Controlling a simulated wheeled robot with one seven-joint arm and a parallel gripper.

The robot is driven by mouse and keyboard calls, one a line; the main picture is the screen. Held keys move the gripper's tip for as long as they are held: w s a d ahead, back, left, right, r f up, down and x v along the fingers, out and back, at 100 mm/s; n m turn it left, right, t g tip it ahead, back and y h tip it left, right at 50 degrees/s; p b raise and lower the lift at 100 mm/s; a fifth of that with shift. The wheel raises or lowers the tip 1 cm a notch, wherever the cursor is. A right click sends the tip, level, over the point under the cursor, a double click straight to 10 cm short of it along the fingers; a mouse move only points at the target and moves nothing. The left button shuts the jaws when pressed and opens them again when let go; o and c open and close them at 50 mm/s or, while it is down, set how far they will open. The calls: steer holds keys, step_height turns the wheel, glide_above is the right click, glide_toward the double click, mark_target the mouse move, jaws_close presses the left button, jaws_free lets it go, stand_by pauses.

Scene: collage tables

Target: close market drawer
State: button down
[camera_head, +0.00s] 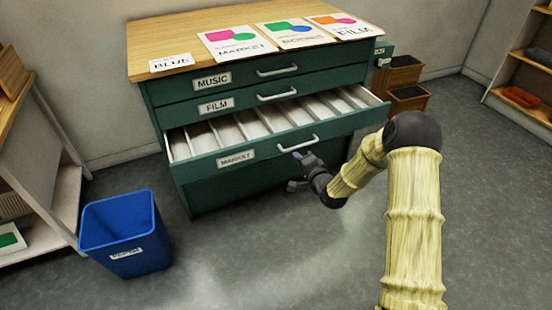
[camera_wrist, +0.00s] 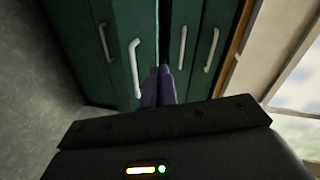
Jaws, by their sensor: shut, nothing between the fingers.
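The market drawer (camera_head: 250,153) is the third drawer down in a green cabinet. It is pulled partly out, and its label reads MARKET. Its pale handle (camera_head: 298,144) is on the right half of its front. My gripper (camera_head: 303,156) is shut and empty, just below and in front of that handle. In the wrist view the two shut fingers (camera_wrist: 158,88) point toward the cabinet front, beside a pale handle (camera_wrist: 135,55). I cannot tell whether the fingertips touch the drawer front.
The music drawer (camera_head: 197,84) and film drawer (camera_head: 200,109) above are closed. Prints (camera_head: 238,42) lie on the wooden top. A blue bin (camera_head: 125,232) stands front left, brown boxes (camera_head: 408,98) at the right. The floor (camera_head: 240,265) in front is clear.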

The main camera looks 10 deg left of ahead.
mark_target(272, 139)
steer(key=f+m+b, duration=0.1)
steer(key=f, duration=0.1)
steer(key=a+f+t+b, duration=0.1)
steer(key=w+a+f+m+t+y, duration=0.1)
steer(key=f, duration=0.1)
steer(key=shift+f+m+b, duration=0.3)
steer(key=shift+b, duration=0.1)
steer(key=b+x, duration=0.3)
steer(key=x, duration=0.9)
steer(key=shift+w+a, duration=0.25)
steer(key=shift+w+a+b, duration=0.35)
steer(key=shift+w+b, duration=0.05)
steer(key=shift+w, duration=0.1)
steer(key=shift+a, duration=0.1)
